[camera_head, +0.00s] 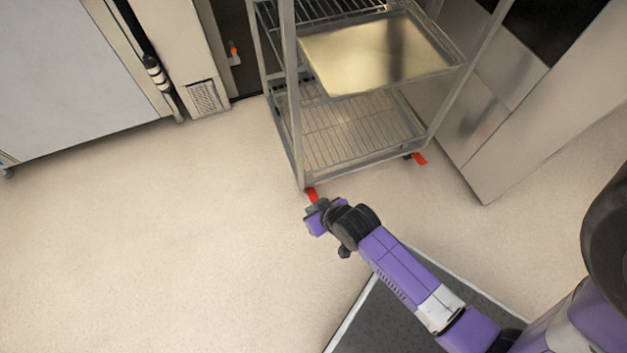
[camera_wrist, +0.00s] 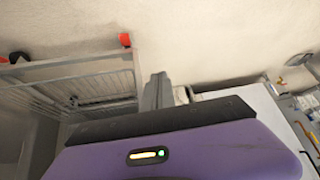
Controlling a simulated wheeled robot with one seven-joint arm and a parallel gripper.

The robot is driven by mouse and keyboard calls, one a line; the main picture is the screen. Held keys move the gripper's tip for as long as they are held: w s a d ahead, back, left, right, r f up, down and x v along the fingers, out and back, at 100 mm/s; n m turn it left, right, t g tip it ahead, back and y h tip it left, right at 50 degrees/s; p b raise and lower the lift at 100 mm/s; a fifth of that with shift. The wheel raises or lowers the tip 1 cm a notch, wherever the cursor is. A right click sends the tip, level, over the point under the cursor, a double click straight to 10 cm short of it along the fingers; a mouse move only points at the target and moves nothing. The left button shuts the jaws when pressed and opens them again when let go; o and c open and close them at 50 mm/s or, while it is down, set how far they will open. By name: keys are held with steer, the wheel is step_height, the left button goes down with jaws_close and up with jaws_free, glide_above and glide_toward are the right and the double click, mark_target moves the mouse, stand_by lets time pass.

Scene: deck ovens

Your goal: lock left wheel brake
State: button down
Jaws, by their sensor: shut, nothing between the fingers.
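The left wheel brake is a red pedal (camera_head: 311,194) at the near left foot of the metal rack (camera_head: 297,130). In the wrist view a red pedal at the rack's corner (camera_wrist: 125,39) appears to be the same one. My gripper (camera_head: 311,208) is just in front of this pedal in the head view, at the end of my purple arm. Its fingers (camera_wrist: 158,90) are shut with nothing between them. In the wrist view they are apart from the pedal. In the head view the gripper comes close to the pedal's near end, and contact cannot be told.
A second red pedal (camera_head: 418,158) is at the rack's right foot. The rack holds a shiny tray (camera_head: 375,52) above wire shelves. A steel cabinet (camera_head: 530,120) stands close on the right. The pale floor (camera_head: 150,230) is clear to the left.

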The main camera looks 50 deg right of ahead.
steer(key=w+d+f+m+g+b, duration=0.1)
steer(key=w+d+f+b, duration=0.25)
steer(key=f, duration=0.25)
steer(key=w+d+f+g+b, duration=0.2)
steer(key=w+d+f+b, duration=0.15)
steer(key=f, duration=0.25)
steer(key=m+g+b, duration=0.1)
steer(key=g+b, duration=0.1)
steer(key=b, duration=0.4)
glide_above(313, 199)
steer(key=s, duration=0.1)
steer(key=f, duration=0.4)
steer(key=shift+a, duration=0.35)
steer(key=b+x, duration=0.2)
steer(key=x, duration=0.2)
steer(key=b+x, duration=0.3)
steer(key=x, duration=0.1)
steer(key=s+a+b+x, duration=0.1)
steer(key=b+x, duration=0.2)
steer(key=x, duration=0.1)
steer(key=shift+s+a+f, duration=0.1)
steer(key=shift+f, duration=0.4)
steer(key=shift+s+a+f+b, duration=0.1)
steer(key=shift+f+b, duration=0.2)
steer(key=shift+f, duration=0.15)
steer(key=shift+s, duration=0.15)
